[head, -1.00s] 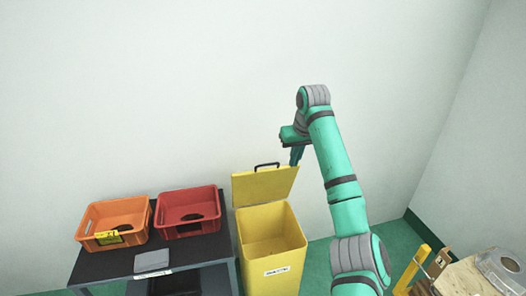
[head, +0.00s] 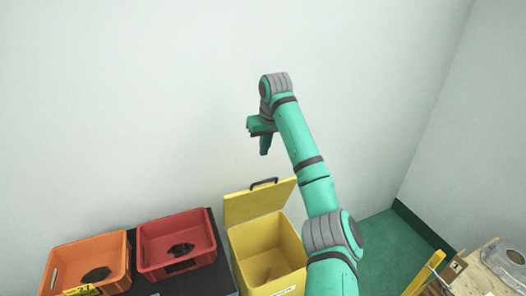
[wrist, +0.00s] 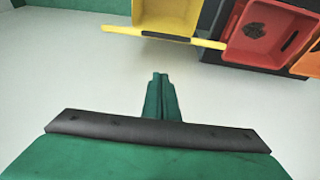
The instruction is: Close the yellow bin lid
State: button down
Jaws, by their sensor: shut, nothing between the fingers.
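The yellow bin (head: 268,258) stands on the floor right of the dark table, with its inside visible from above. Its yellow lid (head: 255,203) stands open, raised at the back edge, with a dark handle (head: 263,183) on its top edge. In the wrist view the lid (wrist: 165,38) shows edge-on with the bin (wrist: 165,15) beyond it. My gripper (head: 265,148) is shut and empty, above the lid and apart from it, near the back wall. Its closed fingers also show in the wrist view (wrist: 160,80), pointing toward the lid.
An orange crate (head: 52,272) and a red crate (head: 142,251), each with dark parts inside, stand on the dark table (head: 215,278) left of the bin. A yellow post (head: 424,274) and a wooden crate (head: 463,279) with a casting (head: 508,262) are at right. Open air surrounds the gripper.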

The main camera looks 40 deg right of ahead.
send_over(266, 187)
jog(key=w, duration=0.4)
notch_tip(266, 187, down, 7)
jog(key=shift+s+d+f, duration=0.1)
jog(key=shift+s+f, duration=0.3)
jog(key=shift+s, duration=0.15)
jog(key=shift+s+d+f, duration=0.1)
jog(key=shift+s+f, duration=0.25)
jog(key=shift+s, duration=0.2)
jog(key=shift+s+a+f, duration=0.25)
jog(key=shift+s+f, duration=0.25)
jog(key=shift+s, duration=0.25)
jog(key=shift+s+d, duration=0.1)
